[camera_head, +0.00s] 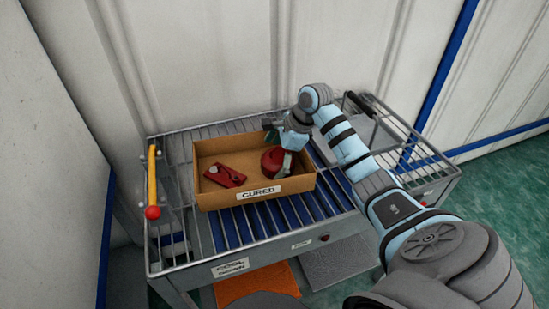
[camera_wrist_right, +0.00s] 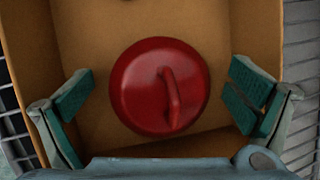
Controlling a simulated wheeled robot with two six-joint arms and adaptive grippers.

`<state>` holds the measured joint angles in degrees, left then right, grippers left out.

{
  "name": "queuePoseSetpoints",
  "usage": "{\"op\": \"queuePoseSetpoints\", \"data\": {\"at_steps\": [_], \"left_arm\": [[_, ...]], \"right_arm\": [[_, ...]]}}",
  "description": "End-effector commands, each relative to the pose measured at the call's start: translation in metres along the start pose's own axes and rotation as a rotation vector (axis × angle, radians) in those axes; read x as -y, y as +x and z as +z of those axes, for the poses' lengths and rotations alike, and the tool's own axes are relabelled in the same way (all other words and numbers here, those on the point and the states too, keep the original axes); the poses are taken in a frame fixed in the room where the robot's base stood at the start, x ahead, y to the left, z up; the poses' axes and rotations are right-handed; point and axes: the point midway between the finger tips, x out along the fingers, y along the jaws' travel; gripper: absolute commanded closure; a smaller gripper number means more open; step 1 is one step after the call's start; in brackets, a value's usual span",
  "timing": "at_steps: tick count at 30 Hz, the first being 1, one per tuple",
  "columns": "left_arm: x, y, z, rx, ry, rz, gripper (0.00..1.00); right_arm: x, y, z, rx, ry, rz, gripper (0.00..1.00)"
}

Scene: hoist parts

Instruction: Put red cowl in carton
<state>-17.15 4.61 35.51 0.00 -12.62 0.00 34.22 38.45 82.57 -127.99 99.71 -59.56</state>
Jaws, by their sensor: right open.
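The red cowl (camera_wrist_right: 140,92), a round domed piece with a raised handle, sits inside the cardboard carton (camera_wrist_right: 218,45). In the head view the cowl (camera_head: 271,163) is in the right part of the carton (camera_head: 220,200), which carries a "CURED" label. My right gripper (camera_wrist_right: 158,105) is open, with its green-padded fingers apart on either side of the cowl and not touching it. In the head view my right gripper (camera_head: 284,158) is at the carton's right end, partly hiding the cowl. My left gripper is not in view.
Another red part (camera_head: 225,176) lies in the left of the carton. The carton stands on a wire rack cart (camera_head: 180,245) labelled "COOL DOWN". A yellow bar with a red knob (camera_head: 152,212) stands at the rack's left. Walls stand behind and left.

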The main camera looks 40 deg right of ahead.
Motion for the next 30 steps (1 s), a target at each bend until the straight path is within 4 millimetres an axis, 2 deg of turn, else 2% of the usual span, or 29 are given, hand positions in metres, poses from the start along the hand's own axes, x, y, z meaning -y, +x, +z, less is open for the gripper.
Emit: {"op": "queuePoseSetpoints", "data": {"at_steps": [5,8,18,21,30], "left_arm": [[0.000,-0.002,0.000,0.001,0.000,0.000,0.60],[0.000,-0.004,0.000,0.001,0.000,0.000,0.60],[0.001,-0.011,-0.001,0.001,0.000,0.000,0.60],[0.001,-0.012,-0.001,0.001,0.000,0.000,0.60],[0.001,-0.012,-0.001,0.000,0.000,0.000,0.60]], "right_arm": [[0.001,-0.003,0.001,0.000,0.000,0.000,0.00],[0.002,-0.014,0.001,0.000,0.000,-0.004,0.00],[0.002,-0.103,0.001,0.000,-0.001,-0.004,0.00],[0.001,-0.118,0.001,0.000,0.001,-0.002,0.00],[0.001,-0.123,0.001,0.000,0.000,0.000,0.00]]}}
